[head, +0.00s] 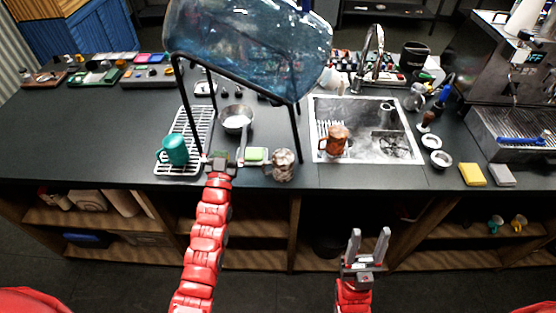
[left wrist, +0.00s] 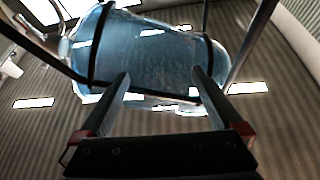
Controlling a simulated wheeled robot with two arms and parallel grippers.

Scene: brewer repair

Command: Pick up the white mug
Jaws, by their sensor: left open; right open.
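I cannot make out a mug that is clearly white in either view. In the head view, a teal mug (head: 174,150) is on the white wire rack (head: 166,168) at the counter's left front. A brown-orange mug (head: 335,140) is at the sink's left side. A patterned pale cup or jar (head: 284,165) stands at the counter's front edge. My left gripper (head: 219,158) is at the front edge between the teal mug and that cup; the left wrist view shows its fingers (left wrist: 162,76) apart and empty, pointing up. My right gripper (head: 369,236) is open and empty, in front of the counter.
A large blue water jug (head: 245,45) on a black frame (head: 298,125) rises above the counter near my left gripper.

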